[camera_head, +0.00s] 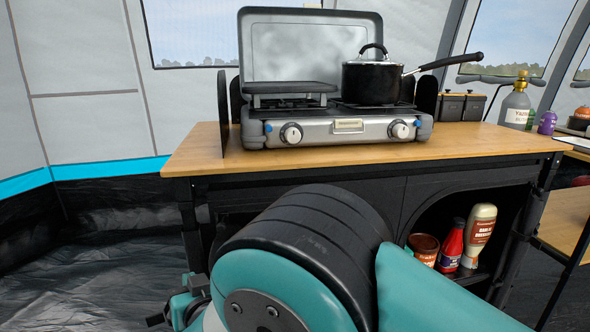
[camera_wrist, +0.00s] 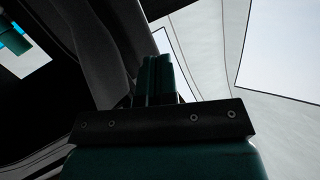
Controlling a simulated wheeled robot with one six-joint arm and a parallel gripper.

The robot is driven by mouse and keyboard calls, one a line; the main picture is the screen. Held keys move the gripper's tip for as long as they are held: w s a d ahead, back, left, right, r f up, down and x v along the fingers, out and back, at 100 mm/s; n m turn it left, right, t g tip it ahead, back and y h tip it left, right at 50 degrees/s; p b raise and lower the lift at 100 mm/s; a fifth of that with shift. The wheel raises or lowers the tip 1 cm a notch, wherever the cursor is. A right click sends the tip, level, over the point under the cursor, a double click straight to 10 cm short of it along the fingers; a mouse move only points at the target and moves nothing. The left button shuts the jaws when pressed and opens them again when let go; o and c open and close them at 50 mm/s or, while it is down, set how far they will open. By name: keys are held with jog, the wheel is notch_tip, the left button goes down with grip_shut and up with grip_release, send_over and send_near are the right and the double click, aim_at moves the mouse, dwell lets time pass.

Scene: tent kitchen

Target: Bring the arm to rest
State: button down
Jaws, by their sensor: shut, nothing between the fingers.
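My arm (camera_head: 300,255) is folded in the foreground of the head view, in front of the wooden-topped kitchen stand. Its large black and teal joint covers part of the stand's front. My gripper (camera_wrist: 158,62) shows in the wrist view with its dark teal fingers together, shut and empty. The wrist view looks past the fingers at dark fabric and pale tent wall.
A camping stove (camera_head: 330,128) with a lidded black pot (camera_head: 376,80) stands on the wooden top (camera_head: 200,150). A gas bottle (camera_head: 515,105) stands at the right. A sauce bottle (camera_head: 452,245) and jar (camera_head: 424,248) are on the shelf below. The floor at left (camera_head: 90,270) is clear.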

jog(key=w+d+r+m+g+h, duration=0.1)
jog(key=d+r+g+h, duration=0.3)
jog(key=d, duration=0.6)
jog(key=d+r+m+g+h, duration=0.15)
jog(key=d+r, duration=0.35)
jog(key=d, duration=0.6)
jog(key=s+d+r+n+g, duration=0.2)
jog(key=s+d+r+g, duration=0.15)
jog(key=s+d, duration=0.6)
jog(key=s+d+r+n+g, duration=0.3)
jog(key=s+d+g, duration=0.15)
jog(key=s, duration=1.05)
notch_tip(320, 180, up, 29)
jog(key=p, duration=2.9)
jog(key=shift+s+d, duration=0.15)
jog(key=shift+d, duration=0.1)
jog(key=shift+f+y, duration=0.1)
jog(key=shift+y, duration=0.15)
